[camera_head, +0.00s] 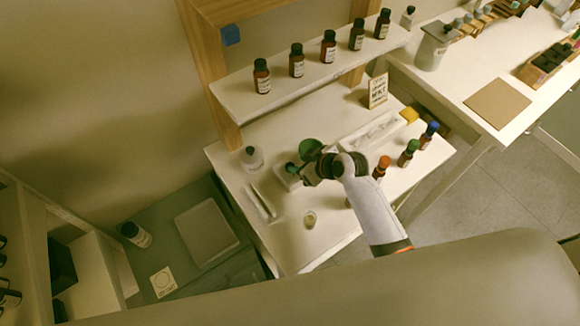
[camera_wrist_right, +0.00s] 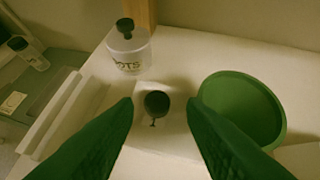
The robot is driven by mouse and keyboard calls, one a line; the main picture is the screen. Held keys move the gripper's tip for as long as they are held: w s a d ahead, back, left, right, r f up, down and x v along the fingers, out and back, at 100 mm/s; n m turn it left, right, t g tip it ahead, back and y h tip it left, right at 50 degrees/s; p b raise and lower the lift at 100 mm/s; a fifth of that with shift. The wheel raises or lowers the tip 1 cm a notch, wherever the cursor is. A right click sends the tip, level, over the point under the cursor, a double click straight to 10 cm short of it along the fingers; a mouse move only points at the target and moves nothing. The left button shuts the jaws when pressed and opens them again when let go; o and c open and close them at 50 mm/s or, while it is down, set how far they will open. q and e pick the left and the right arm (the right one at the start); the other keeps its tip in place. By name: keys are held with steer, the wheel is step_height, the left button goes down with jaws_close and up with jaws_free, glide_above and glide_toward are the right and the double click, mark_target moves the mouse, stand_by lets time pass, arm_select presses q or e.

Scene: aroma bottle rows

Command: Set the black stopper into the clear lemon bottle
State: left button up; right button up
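The black stopper (camera_wrist_right: 157,103) appears as a dark round knob on a small white block (camera_wrist_right: 160,132). My right gripper (camera_head: 312,172) is open above the block, its two green fingers on either side of the stopper in the wrist view, with gaps on both sides. A small clear glass vessel (camera_head: 310,218), seen from above, stands on the table in front of the block; it may be the lemon bottle, but no label is readable. A clear labelled bottle (camera_wrist_right: 128,50) with a dark top stands behind; it also shows in the head view (camera_head: 252,158). My left gripper is out of view.
A green bowl (camera_wrist_right: 242,108) sits close to the right finger. A narrow white tray (camera_head: 262,202) lies left of the block. Bottles with orange (camera_head: 383,163), green and blue caps stand at the right. Several brown bottles line the raised shelf (camera_head: 285,92).

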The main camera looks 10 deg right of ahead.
steer(key=x, duration=0.3)
steer(key=p+x, duration=0.1)
steer(key=shift+a+f, duration=0.15)
steer(key=shift+f, duration=0.4)
steer(key=shift+s, duration=0.1)
steer(key=c, duration=0.7)
